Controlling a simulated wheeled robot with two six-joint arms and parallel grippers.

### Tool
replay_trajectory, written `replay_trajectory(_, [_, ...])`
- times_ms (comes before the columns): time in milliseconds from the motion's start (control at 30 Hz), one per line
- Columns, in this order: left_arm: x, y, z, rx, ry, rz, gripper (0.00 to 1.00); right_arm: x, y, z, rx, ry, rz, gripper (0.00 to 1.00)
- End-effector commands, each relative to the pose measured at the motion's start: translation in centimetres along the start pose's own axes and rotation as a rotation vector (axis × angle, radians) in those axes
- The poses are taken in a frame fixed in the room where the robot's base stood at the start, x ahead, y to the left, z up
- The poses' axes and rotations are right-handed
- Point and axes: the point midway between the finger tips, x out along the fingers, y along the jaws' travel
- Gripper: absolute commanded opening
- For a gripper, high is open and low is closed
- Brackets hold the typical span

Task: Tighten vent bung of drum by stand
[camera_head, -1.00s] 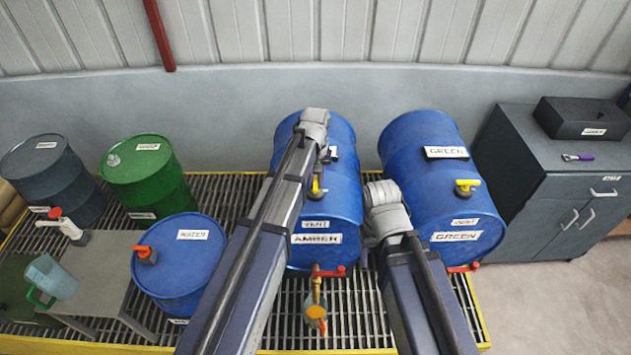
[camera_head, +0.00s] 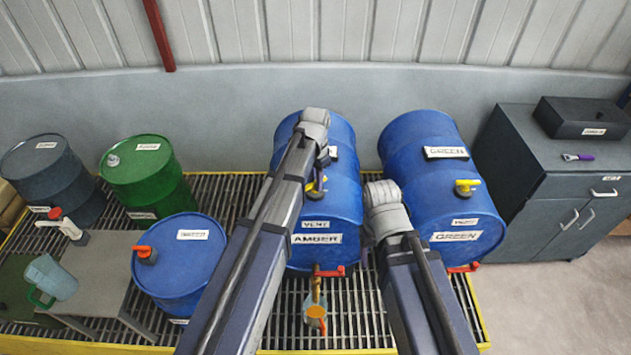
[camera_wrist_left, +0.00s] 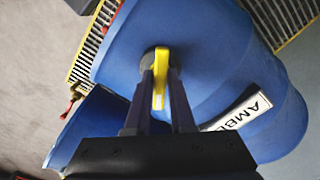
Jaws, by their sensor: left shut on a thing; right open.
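The blue drum labelled AMBER (camera_head: 345,205) lies on its side on the grating. Its yellow vent bung (camera_head: 316,188) also shows in the left wrist view (camera_wrist_left: 161,68). My left gripper (camera_head: 322,178) is shut on this bung, with one finger on each side of its handle. My left arm hides part of the drum. My right gripper (camera_head: 365,257) is open between the AMBER and GREEN drums, mostly hidden by my right arm. The upright blue WATER drum (camera_head: 195,270), with an orange-handled bung (camera_head: 145,254), stands by a grey stand (camera_head: 95,265).
The blue GREEN drum (camera_head: 420,160) with a yellow bung (camera_head: 466,186) lies at right. A red-handled tap (camera_head: 328,272) and a hanging container (camera_head: 315,313) are below AMBER. Dark and green drums stand at left; a grey cabinet (camera_head: 540,170) is at right.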

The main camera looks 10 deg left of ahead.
Motion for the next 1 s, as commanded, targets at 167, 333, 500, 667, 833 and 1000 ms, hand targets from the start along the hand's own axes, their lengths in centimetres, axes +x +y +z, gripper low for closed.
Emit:
replay_trajectory(167, [0.02,0.04,0.05,0.165,-0.001,0.001,0.00,0.02,0.00,0.00,0.000,0.000,0.000,0.62])
replay_trajectory(333, [0.02,0.05,0.05,0.312,-0.001,0.001,0.00,0.02,0.00,0.00,0.000,0.000,0.000,0.62])
replay_trajectory(500, [0.02,0.05,0.05,0.436,-0.001,0.001,0.00,0.02,0.00,0.00,0.000,0.000,0.000,0.62])
replay_trajectory(667, [0.02,0.05,0.05,0.525,-0.001,0.001,0.00,0.02,0.00,0.00,0.000,0.000,0.000,0.62])
replay_trajectory(833, [0.02,0.05,0.06,0.587,-0.001,0.001,0.00,0.02,0.00,0.00,0.000,0.000,0.000,0.62])
replay_trajectory(1000, [0.02,0.05,0.06,0.620,-0.001,0.001,0.00,0.02,0.00,0.00,0.000,0.000,0.000,0.62])
